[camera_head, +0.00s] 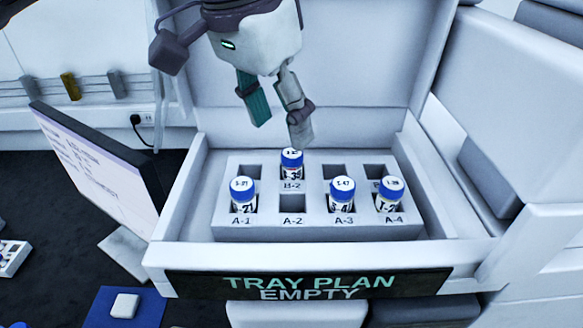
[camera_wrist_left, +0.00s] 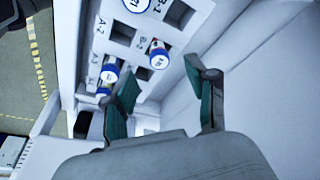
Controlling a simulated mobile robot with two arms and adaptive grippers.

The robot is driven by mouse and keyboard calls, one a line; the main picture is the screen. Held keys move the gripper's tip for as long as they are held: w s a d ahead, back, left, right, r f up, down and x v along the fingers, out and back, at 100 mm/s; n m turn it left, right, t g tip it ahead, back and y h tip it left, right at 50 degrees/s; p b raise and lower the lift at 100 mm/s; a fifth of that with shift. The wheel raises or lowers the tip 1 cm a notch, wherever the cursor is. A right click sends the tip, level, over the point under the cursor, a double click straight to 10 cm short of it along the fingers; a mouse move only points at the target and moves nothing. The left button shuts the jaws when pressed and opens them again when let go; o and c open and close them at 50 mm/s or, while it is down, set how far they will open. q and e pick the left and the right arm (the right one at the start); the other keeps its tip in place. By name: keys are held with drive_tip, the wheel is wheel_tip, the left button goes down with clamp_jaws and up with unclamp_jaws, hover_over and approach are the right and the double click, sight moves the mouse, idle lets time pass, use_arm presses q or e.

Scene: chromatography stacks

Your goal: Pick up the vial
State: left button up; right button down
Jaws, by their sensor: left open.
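Several white vials with blue caps stand upright in a white slotted rack (camera_head: 232,170) inside an open tray. One vial (camera_head: 292,165) is in slot B-2 of the back row. In the front row, vials stand in A-1 (camera_head: 243,195), A-3 (camera_head: 342,195) and A-4 (camera_head: 389,195); A-2 is empty. My left gripper (camera_head: 280,132) is open and empty above and behind the B-2 vial, fingers pointing down. In the left wrist view, the B-2 vial (camera_wrist_left: 158,55) lies just beyond the open fingers (camera_wrist_left: 160,75), with nothing gripped. The task line does not say which vial.
A sign reading "TRAY PLAN EMPTY" (camera_head: 308,284) is on the tray's front. The raised lid (camera_head: 370,80) stands behind the rack. A screen (camera_head: 100,165) stands to the left. A blue mat (camera_head: 145,312) with a white block lies at the lower left.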

sight(291, 153)
use_arm(q)
drive_tip(key=shift+w+d+f, duration=0.1)
drive_tip(key=shift+d+f, duration=0.05)
drive_tip(key=shift+f, duration=0.1)
drive_tip(key=p+x, duration=0.1)
drive_tip(key=x, duration=0.2)
drive_tip(key=shift+w+d+f+p, duration=0.1)
drive_tip(key=shift+f+p, duration=0.15)
drive_tip(key=shift+p, duration=0.15)
drive_tip(key=shift+w+d+f, duration=0.1)
drive_tip(key=shift+f, duration=0.5)
drive_tip(key=c, duration=1)
drive_tip(key=shift+c, duration=0.3)
